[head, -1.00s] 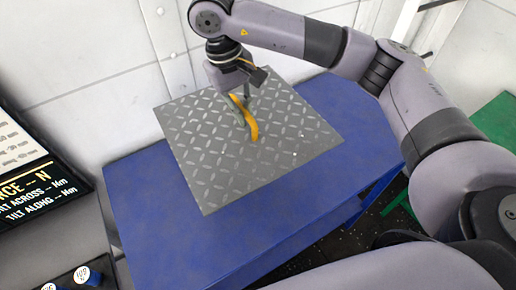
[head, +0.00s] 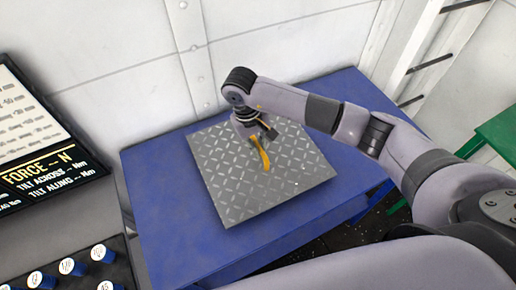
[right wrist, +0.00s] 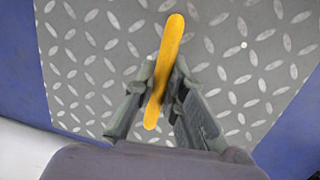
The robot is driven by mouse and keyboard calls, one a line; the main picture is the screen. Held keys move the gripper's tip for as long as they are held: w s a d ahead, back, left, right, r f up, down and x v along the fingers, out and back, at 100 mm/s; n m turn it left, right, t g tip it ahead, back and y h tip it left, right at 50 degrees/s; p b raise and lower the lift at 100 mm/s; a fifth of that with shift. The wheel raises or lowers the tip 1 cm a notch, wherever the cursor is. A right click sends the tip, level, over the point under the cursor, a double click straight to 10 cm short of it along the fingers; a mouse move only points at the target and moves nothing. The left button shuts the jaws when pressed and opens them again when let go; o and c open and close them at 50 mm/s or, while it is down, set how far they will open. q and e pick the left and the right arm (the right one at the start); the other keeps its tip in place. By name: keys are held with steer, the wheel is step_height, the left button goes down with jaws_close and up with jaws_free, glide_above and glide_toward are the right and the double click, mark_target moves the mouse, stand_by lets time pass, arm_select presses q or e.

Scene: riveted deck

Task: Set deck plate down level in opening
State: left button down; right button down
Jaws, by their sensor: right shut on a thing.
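The deck plate (head: 232,192) is a grey square with a raised diamond pattern and a yellow handle (head: 262,152) near its middle. In the head view it lies over the blue table (head: 165,215) and looks roughly level. I cannot tell whether it touches the table or hangs just above it. My right gripper (head: 261,137) is shut on the yellow handle. The right wrist view shows its dark fingers on both sides of the handle (right wrist: 163,75), with the plate (right wrist: 90,60) below. No opening shows; the plate hides what is under it. My left gripper is out of view.
A display (head: 40,150) with force and tilt lines stands at the left, above a panel with several blue knobs (head: 72,267). A white panelled wall (head: 110,60) stands close behind the table. A green table (head: 497,133) is at the far right.

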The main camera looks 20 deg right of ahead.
steer(key=shift+w+f, duration=0.1)
steer(key=shift+f, duration=1.2)
steer(key=shift+f, duration=0.1)
steer(key=c, duration=1.7)
jaws_free()
steer(key=shift+o, duration=0.2)
